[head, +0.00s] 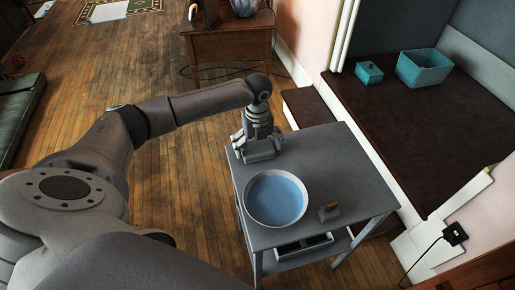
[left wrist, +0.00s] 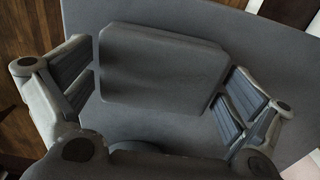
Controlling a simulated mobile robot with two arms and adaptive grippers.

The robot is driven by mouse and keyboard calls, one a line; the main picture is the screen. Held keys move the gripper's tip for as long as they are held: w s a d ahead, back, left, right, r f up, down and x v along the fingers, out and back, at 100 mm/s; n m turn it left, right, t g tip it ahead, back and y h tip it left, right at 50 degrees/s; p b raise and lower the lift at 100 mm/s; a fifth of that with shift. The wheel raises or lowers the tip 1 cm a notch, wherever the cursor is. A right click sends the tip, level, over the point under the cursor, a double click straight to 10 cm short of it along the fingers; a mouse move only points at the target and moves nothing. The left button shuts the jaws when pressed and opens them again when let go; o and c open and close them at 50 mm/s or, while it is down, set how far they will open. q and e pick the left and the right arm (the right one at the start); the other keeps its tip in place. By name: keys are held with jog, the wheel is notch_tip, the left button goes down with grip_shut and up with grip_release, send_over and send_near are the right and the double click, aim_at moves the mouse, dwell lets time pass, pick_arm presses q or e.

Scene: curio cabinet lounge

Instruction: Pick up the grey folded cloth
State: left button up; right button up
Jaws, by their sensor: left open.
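The grey folded cloth (left wrist: 160,68) shows in the left wrist view as a flat, rounded slab on the grey table top. My left gripper (left wrist: 168,90) is open, with one finger pair to the left of the cloth and the other to its right. The left fingers are very close to its edge; I cannot tell if they touch. In the head view my left gripper (head: 258,147) is low over the table's far left corner and largely hides the cloth. My right gripper is not in view.
The grey side table (head: 325,160) also bears a white bowl with a blue inside (head: 276,198) just in front of my gripper, and a small grey item with an orange-brown top (head: 329,212). A dark bench (head: 420,130) at the right holds a teal box (head: 369,73) and a teal bin (head: 424,68).

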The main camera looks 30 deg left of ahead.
pick_arm(q)
jog(key=shift+f, duration=0.15)
jog(key=c, duration=0.8)
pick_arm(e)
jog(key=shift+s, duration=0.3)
